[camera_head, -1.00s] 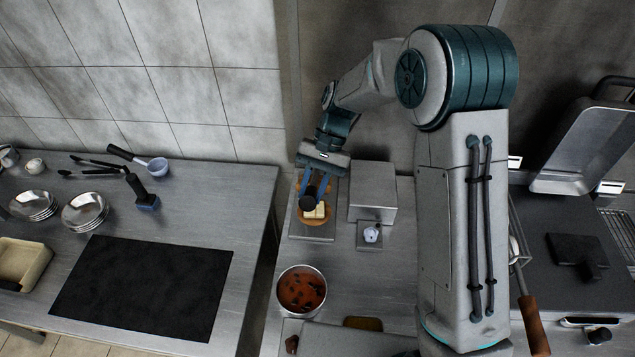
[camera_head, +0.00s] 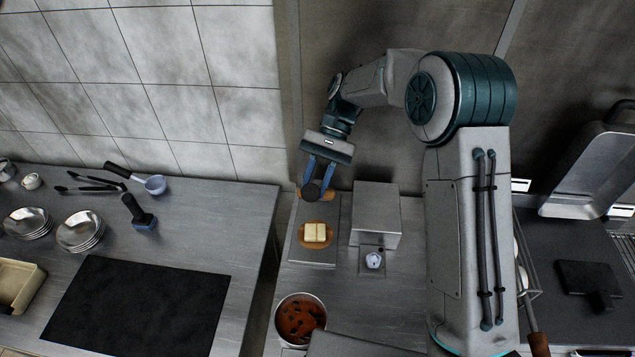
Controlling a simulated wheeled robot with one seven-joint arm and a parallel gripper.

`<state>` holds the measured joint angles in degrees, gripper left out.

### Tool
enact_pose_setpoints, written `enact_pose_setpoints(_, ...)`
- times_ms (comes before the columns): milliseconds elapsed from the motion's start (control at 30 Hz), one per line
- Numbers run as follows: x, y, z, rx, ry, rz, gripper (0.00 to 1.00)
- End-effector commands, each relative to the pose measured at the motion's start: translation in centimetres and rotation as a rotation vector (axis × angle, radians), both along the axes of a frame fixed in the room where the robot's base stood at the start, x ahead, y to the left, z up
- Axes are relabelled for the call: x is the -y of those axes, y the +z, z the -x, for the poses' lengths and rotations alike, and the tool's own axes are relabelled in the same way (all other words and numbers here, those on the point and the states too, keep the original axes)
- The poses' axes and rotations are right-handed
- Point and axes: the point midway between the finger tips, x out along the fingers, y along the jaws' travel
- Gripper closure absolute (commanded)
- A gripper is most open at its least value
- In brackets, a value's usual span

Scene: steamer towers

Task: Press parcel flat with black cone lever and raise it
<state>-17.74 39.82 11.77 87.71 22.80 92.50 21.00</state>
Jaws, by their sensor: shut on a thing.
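The parcel (camera_head: 315,232) is a pale, square block with a line across it. It lies on a round wooden plate (camera_head: 304,243) on a grey metal base (camera_head: 305,261), uncovered from above. The black cone lever (camera_head: 311,192) is behind the parcel, at the far end of the base. My gripper (camera_head: 317,183), with blue fingers, is shut on the lever, above and behind the parcel. Parts of a wooden piece (camera_head: 328,195) show beside the lever; the rest of it is hidden.
A steel box (camera_head: 376,207) stands close to the right of the base, with a small white item (camera_head: 373,260) in front of it. A pot of red-brown liquid (camera_head: 300,317) stands nearer. The left counter holds stacked bowls (camera_head: 80,231) and a black mat (camera_head: 135,309).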

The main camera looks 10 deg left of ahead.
Motion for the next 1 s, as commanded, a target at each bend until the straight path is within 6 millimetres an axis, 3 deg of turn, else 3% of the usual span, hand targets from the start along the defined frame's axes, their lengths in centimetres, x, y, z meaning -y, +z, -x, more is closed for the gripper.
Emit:
enact_pose_setpoints(100, 0.0, 0.1, -0.1, 0.005, -0.001, -0.001, 1.00)
enact_pose_setpoints(133, 0.0, 0.1, -0.1, 0.005, -0.001, -0.001, 0.73)
enact_pose_setpoints(200, 0.0, 0.1, -0.1, 0.005, -0.001, -0.001, 0.54)
enact_pose_setpoints(567, -0.1, 0.4, 0.0, 0.004, 0.001, -0.001, 0.54)
enact_pose_setpoints(800, -0.1, 4.4, -0.1, 0.009, 0.000, -0.003, 0.54)
enact_pose_setpoints(1000, 4.6, 6.9, -0.3, 0.006, -0.005, 0.000, 0.54)
